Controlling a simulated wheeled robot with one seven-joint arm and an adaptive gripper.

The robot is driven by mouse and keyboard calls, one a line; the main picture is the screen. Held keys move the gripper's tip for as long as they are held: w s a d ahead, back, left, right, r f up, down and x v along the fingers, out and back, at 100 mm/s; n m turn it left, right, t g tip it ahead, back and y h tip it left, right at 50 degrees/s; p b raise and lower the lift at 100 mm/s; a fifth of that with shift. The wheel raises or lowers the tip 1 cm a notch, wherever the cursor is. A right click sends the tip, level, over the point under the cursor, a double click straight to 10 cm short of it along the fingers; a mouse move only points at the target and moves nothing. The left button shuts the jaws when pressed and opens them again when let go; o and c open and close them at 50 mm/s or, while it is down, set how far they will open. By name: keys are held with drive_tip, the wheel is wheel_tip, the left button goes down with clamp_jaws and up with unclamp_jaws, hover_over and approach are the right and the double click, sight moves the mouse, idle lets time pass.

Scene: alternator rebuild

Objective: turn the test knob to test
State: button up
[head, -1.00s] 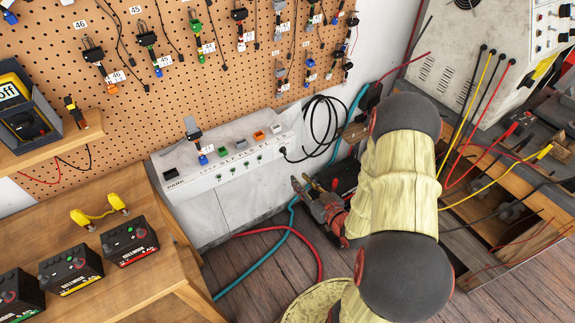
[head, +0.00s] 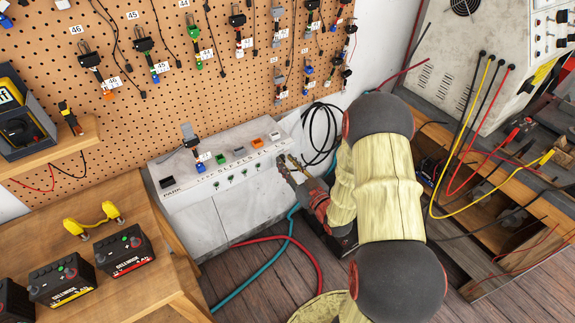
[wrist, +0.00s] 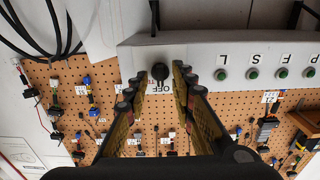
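The test knob (wrist: 160,71) is a small black round knob on the pale front of the white test box (head: 200,197). An OFF label (wrist: 166,87) is beside it, with small red marking at its left in the wrist view. My gripper (wrist: 157,80) is open, with one finger on each side of the knob in the wrist view; I cannot tell whether either touches it. In the head view my gripper (head: 287,170) is at the right end of the box, and the knob is hidden behind it.
Green buttons (wrist: 252,73) sit in a row beside the knob. A black cable coil (head: 322,130) hangs at the box's right. A pegboard (head: 120,60) with hanging connectors is behind. A bench with batteries (head: 125,250) stands at left, and a grey machine (head: 450,75) at right.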

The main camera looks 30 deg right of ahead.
drive_tip(key=c, duration=0.3)
clamp_jaws()
idle(0.3)
